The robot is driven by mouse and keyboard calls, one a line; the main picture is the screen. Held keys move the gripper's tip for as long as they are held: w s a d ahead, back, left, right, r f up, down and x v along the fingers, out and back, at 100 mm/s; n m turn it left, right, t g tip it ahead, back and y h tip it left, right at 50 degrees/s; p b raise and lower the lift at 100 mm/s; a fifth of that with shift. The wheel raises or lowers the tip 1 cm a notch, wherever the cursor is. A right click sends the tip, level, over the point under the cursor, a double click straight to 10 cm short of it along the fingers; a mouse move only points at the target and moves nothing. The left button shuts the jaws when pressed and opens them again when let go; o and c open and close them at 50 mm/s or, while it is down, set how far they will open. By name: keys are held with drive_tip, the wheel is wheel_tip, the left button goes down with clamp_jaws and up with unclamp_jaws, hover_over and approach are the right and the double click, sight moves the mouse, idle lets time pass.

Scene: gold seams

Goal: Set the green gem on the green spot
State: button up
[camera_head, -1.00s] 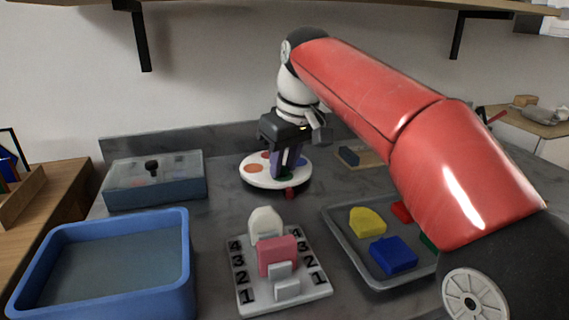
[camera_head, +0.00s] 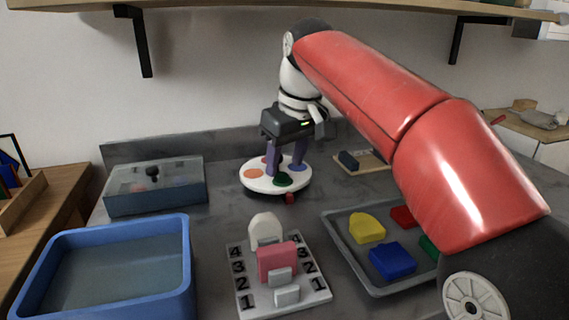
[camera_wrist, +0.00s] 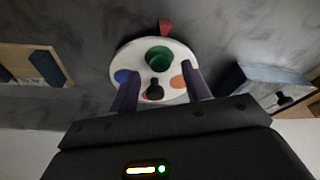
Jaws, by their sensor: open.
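A round white disc (camera_head: 249,185) carries orange, red, blue and green spots. A small green gem (camera_head: 283,178) stands at the green spot on the disc's near side; in the wrist view the gem (camera_wrist: 158,61) appears as a dark green raised piece there, covering much of the spot. My gripper (camera_head: 285,170) is over the disc with its fingers spread. In the wrist view my gripper (camera_wrist: 160,90) is empty between its fingertips, and the gem is beyond them, apart from both. A dark knob (camera_wrist: 155,93) shows near the disc's red spot.
A red tab (camera_head: 290,198) is at the disc's near edge. A grey tray (camera_head: 372,285) with yellow, blue, red and green pieces is at right. A numbered board (camera_head: 245,300) is in front, a blue bin (camera_head: 185,262) at left, a lidded box (camera_head: 160,200) behind it.

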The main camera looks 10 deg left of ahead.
drive_tip(key=p+v, duration=0.2)
drive_tip(key=v, duration=0.8)
